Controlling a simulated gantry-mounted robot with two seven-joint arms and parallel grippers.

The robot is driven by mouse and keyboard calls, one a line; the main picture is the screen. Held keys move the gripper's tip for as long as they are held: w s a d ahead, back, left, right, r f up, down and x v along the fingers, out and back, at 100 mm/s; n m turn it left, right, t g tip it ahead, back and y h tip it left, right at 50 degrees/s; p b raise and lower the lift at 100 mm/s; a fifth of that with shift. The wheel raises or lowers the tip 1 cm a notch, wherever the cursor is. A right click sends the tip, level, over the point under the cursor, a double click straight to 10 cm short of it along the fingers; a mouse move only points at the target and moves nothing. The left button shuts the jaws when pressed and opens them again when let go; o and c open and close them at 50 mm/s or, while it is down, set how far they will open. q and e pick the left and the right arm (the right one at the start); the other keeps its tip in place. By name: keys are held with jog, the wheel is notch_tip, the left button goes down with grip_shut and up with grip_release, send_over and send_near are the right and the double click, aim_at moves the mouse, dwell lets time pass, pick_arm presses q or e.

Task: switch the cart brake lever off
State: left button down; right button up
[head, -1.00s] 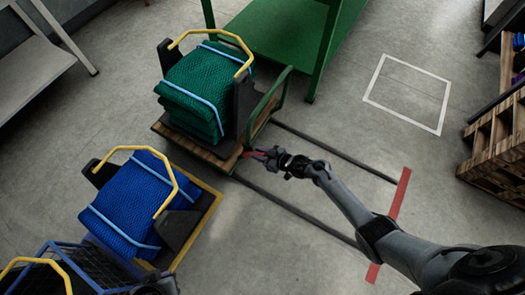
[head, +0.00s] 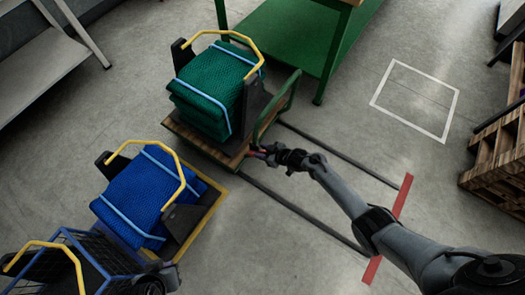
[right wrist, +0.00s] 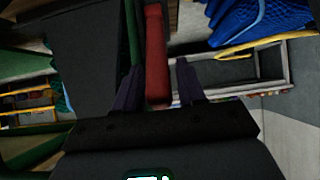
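The cart (head: 185,130) has a wooden deck, a green handle frame (head: 277,108) and a stack of green net (head: 207,90) on it. Its red brake lever (right wrist: 156,55) stands between the two fingers of my right gripper (right wrist: 160,85) in the right wrist view, close to the left finger, with a gap to the right one. In the head view my right gripper (head: 266,153) is at the cart's handle-end corner and mostly hides the lever. A dark part at the bottom left edge (head: 155,280) may be my left gripper; its fingers cannot be made out.
A blue net stack (head: 145,195) sits on a yellow-edged base left of the cart, near a blue wire basket (head: 75,260). A green bench (head: 290,35) stands behind. Dark floor rails (head: 300,215) run to a red stripe (head: 388,228). A white floor square (head: 415,100) is empty.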

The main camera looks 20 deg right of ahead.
jog(key=shift+o, duration=0.6)
jog(key=shift+s+d+r, duration=0.1)
jog(key=shift+s+r, duration=0.05)
jog(key=shift+r, duration=0.05)
jog(key=p+v, duration=0.6)
jog(key=v, duration=0.4)
jog(key=shift+s+r, duration=0.1)
jog(key=shift+s, duration=0.1)
